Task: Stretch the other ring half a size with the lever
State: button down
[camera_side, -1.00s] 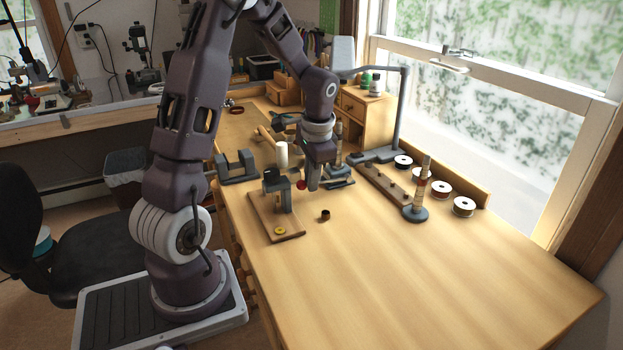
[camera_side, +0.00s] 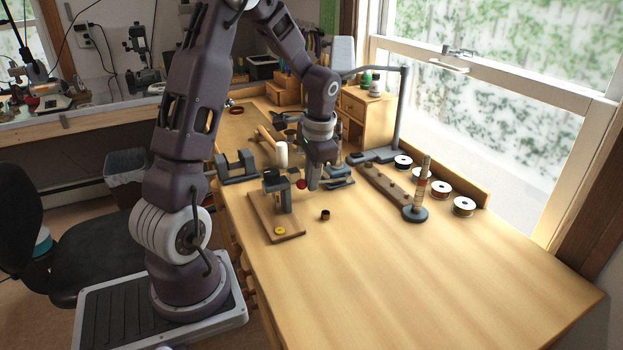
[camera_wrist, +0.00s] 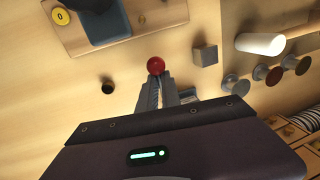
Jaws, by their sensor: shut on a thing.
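The ring stretcher (camera_side: 284,201) is a grey metal block and post on a wooden board (camera_side: 265,222). A yellow disc lies on the board's near end and shows in the wrist view as a disc marked 0 (camera_wrist: 61,17). The stretcher's red lever knob (camera_side: 301,184) is at my gripper (camera_side: 313,187). In the wrist view the red knob (camera_wrist: 155,65) sits at the fingertips of my gripper (camera_wrist: 157,78), which is shut on it. A small dark ring-like piece (camera_side: 325,215) stands on the bench, apart from the gripper. I cannot tell whether a ring is on the stretcher.
A ring mandrel (camera_side: 419,185) stands on a round base at the right. Several spools (camera_side: 440,189) line the window side. A white cylinder (camera_side: 282,154) and a grey vise-like block (camera_side: 237,166) are behind the stretcher. The front right of the bench (camera_side: 450,270) is clear.

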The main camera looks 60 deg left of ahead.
jog(key=shift+w+r+g, duration=0.3)
jog(key=shift+r+g, duration=0.35)
jog(key=shift+w+r+g, duration=0.3)
jog(key=shift+r+g, duration=0.35)
jog(key=shift+w+r, duration=1.1)
jog(key=shift+r, duration=0.15)
jog(key=shift+w+r, duration=0.4)
jog(key=shift+w, duration=0.2)
jog(key=shift+w+r, duration=0.4)
jog(key=shift+w, duration=0.2)
jog(key=shift+w+a, duration=0.1)
jog(key=c, duration=1.5)
grip_release()
jog(key=shift+c, duration=0.2)
jog(key=v, duration=0.7)
